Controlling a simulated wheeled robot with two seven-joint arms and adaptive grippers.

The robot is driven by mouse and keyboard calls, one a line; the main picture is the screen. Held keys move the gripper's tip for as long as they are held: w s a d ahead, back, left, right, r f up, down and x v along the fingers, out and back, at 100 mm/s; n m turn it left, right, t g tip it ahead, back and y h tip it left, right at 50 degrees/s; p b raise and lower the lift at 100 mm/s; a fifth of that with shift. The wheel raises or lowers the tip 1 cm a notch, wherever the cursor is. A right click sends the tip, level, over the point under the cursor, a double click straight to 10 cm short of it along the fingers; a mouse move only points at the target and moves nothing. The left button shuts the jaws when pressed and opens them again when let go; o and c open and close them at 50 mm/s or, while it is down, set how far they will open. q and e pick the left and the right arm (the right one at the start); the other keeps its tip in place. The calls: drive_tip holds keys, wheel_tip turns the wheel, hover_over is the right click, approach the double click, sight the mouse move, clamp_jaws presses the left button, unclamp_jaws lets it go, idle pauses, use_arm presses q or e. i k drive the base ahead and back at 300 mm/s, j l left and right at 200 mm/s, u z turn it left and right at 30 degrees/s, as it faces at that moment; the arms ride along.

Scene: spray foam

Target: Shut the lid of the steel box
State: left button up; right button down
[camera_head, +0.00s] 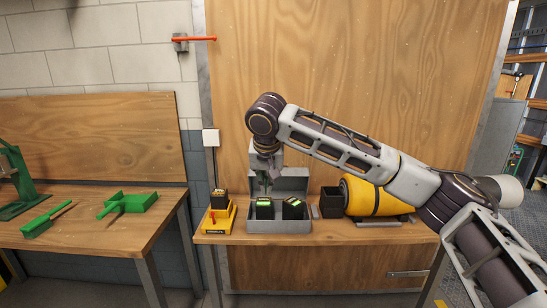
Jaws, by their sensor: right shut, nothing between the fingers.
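The steel box (280,227) stands on the narrow wooden shelf in the middle of the view. Its lid (292,183) stands up at the back, so the box is open. Two black items with green tops sit in it. My right gripper (266,186) points down over the box, in front of the left part of the upright lid. It is shut and empty; whether it touches the lid cannot be told. My left gripper is out of view.
A yellow device (219,217) stands left of the box. A dark open container (331,203) and a yellow rounded machine (368,196) stand to its right, the machine partly under my right arm. A workbench (85,236) with green tools is at left.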

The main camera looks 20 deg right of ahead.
sight(293, 181)
drive_tip(key=i+l, duration=0.2)
drive_tip(key=i, duration=0.2)
drive_tip(key=i+l, duration=0.15)
drive_tip(key=i, duration=0.3)
drive_tip(key=i+l, duration=0.2)
drive_tip(key=i, duration=0.2)
